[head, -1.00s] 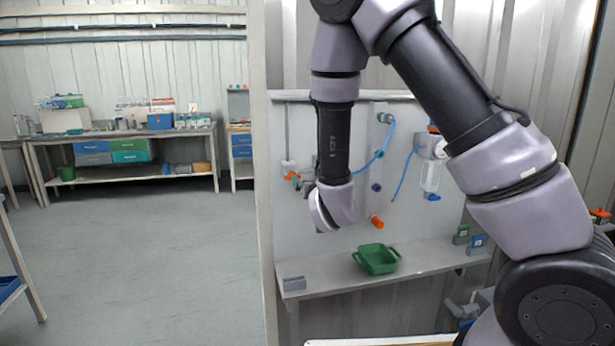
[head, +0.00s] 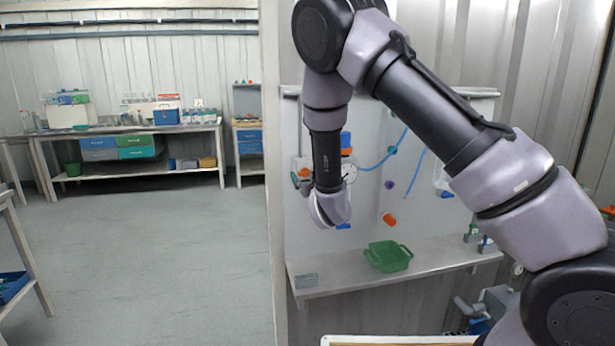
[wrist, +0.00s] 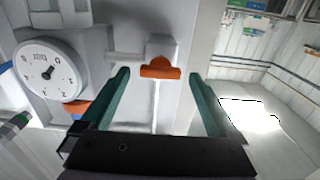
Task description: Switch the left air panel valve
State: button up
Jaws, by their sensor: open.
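The left valve has an orange handle (wrist: 160,68) on a grey-white fitting of the panel. In the wrist view it lies between the tips of my gripper (wrist: 160,76), a little beyond them. Its two teal fingers stand wide apart with nothing between them. In the head view an orange handle (head: 304,172) shows just left of my arm, and my fingers are hidden behind my wrist. Another orange part (wrist: 76,107) lies left of the fingers in the wrist view, below the round gauge.
The white gauge (wrist: 50,68) sits close to the left finger; it also shows in the head view (head: 349,172). An orange knob (head: 389,220) and blue hose (head: 380,160) are on the panel. A green tray (head: 388,256) stands on the shelf below. Floor at left is clear.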

jog(key=shift+w, duration=0.3)
jog(key=c, duration=1.4)
